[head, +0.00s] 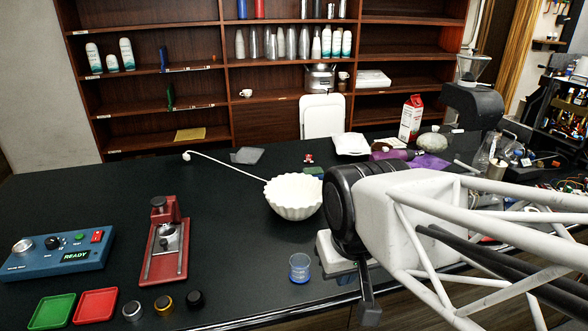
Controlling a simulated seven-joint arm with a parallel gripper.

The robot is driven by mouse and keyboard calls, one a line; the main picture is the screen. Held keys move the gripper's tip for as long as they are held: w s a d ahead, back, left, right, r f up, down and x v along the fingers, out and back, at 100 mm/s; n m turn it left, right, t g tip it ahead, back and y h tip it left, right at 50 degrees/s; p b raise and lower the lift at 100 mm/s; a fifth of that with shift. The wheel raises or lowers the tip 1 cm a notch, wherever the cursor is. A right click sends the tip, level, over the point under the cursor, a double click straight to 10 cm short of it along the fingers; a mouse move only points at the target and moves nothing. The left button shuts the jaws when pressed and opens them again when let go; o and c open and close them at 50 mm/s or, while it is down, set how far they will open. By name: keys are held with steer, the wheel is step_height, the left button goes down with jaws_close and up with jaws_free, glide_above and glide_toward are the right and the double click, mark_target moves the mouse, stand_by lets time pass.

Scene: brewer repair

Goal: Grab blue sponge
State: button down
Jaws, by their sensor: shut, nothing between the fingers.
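I cannot make out a blue sponge for certain in the head view. A small green-blue flat piece (314,171) lies behind the white fluted bowl (294,196), mostly hidden by it; I cannot tell what it is. My gripper (369,314) is at the front edge of the black table, right of the blue cup (299,268). It points down and is shut and empty. My arm hides the table behind and to the right of it.
A blue control box (58,249), a red press (165,246), green (52,311) and red (96,306) trays and several knobs stand at left. A purple cloth (430,161), red-white carton (410,118) and clutter fill the right. The middle left of the table is clear.

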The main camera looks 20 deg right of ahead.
steer(key=c, duration=1.8)
jaws_free()
steer(key=o, duration=1.5)
steer(key=shift+r, duration=0.1)
